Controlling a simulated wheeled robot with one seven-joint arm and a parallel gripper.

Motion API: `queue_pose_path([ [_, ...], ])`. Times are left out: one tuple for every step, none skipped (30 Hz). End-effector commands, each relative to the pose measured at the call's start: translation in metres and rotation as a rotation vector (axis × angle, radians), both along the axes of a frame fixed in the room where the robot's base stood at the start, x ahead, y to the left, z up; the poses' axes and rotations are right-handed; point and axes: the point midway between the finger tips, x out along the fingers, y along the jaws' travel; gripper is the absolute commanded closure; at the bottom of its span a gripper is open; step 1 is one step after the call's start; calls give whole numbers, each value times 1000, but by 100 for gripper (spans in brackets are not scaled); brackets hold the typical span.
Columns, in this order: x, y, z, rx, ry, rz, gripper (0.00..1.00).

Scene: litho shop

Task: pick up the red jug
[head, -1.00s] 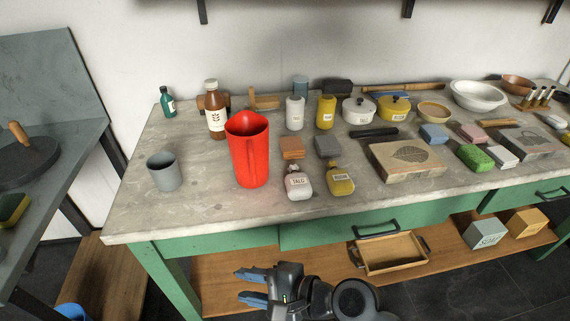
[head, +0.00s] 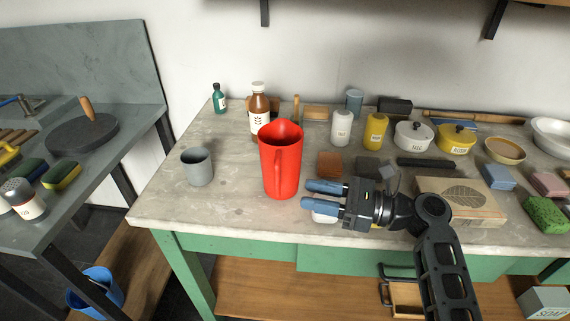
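The red jug (head: 281,165) stands upright on the grey stone top of the green bench (head: 225,214), near its front left part. Its handle side faces me. My gripper (head: 314,197) is just right of the jug, low over the bench top, with its blue-tipped fingers pointing left toward the jug. The two fingers are apart, with a gap between them, and I see nothing held. The fingertips look close to the jug's lower right side; I cannot tell whether they touch. My gripper hides most of the small bottles at the bench's front.
A grey cup (head: 197,167) stands left of the jug, and a brown bottle (head: 259,112) stands behind it. A brown block (head: 330,165) and a carved stone slab (head: 462,201) lie to the right. Bare bench top lies between cup and jug and in front of them.

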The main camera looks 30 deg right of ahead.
Motion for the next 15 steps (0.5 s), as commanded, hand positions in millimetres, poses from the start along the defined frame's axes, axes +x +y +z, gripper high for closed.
queue_pose_path([
  [1,-1,1,5,1,4,63],
  [1,-2,2,8,2,6,63],
  [1,-3,2,12,4,8,63],
  [1,-3,3,15,4,9,63],
  [1,-3,3,16,4,11,63],
  [2,-3,4,17,4,12,63],
  [2,-2,4,18,5,13,63],
  [4,-1,4,19,5,14,63],
  [6,1,5,19,5,15,63],
  [8,3,5,19,5,16,63],
  [10,6,5,19,5,16,63],
  [13,9,5,19,5,15,63],
  [15,11,5,19,5,15,63],
  [17,13,5,18,5,15,63],
  [20,16,5,18,5,14,63],
])
